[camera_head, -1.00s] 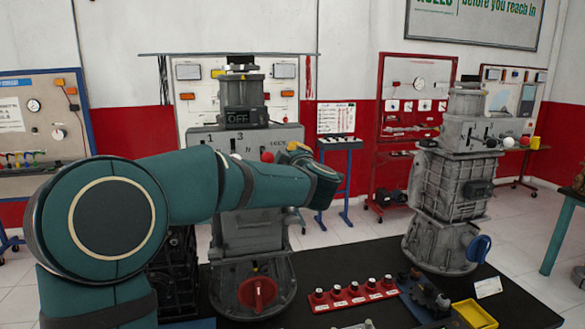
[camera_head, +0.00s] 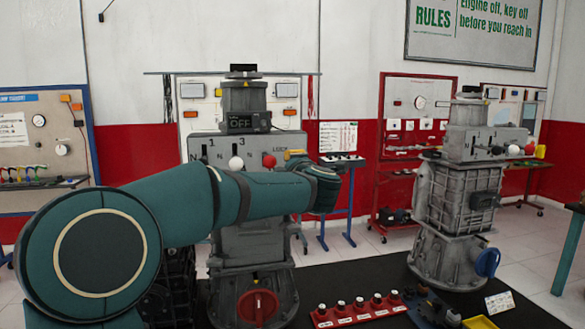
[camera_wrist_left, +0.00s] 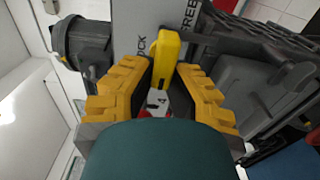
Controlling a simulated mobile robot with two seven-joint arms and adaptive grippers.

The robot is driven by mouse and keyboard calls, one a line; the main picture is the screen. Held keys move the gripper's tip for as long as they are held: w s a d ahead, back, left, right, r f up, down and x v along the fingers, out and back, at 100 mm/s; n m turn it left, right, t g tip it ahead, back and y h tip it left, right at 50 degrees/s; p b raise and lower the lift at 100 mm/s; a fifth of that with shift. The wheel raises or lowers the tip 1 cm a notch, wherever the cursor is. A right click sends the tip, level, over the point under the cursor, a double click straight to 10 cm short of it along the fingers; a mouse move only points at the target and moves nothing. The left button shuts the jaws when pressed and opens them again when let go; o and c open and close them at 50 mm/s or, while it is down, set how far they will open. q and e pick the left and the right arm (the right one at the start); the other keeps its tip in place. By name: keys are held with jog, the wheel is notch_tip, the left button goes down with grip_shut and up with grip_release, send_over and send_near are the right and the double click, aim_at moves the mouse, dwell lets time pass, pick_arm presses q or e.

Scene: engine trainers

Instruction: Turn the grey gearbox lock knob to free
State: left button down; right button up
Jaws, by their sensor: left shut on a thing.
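The grey gearbox (camera_head: 284,139) stands in the middle of the head view, with LOCK lettering on its upper right front. In the left wrist view the yellow lock knob (camera_wrist_left: 168,56) sits between the words LOCK and FREE on the grey face. My left gripper (camera_wrist_left: 157,74) has its yellow fingers closed on the knob's near end. In the head view my left gripper (camera_head: 297,159) is mostly hidden behind my teal wrist, at the gearbox's right edge. The knob's exact angle is hard to tell. My right gripper is in neither view.
A white ball lever (camera_head: 236,163) and a red ball lever (camera_head: 269,160) stand close left of the gripper. A red knob (camera_head: 257,308) is low on the gearbox. Another grey gearbox (camera_head: 452,205) stands right. A red button strip (camera_head: 358,309) lies on the black bench.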

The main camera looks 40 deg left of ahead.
pick_arm(q)
jog(key=shift+r, duration=0.15)
jog(key=c, duration=0.9)
grip_release()
jog(key=shift+c, duration=0.2)
jog(key=v, duration=1.2)
jog(key=shift+a, duration=0.1)
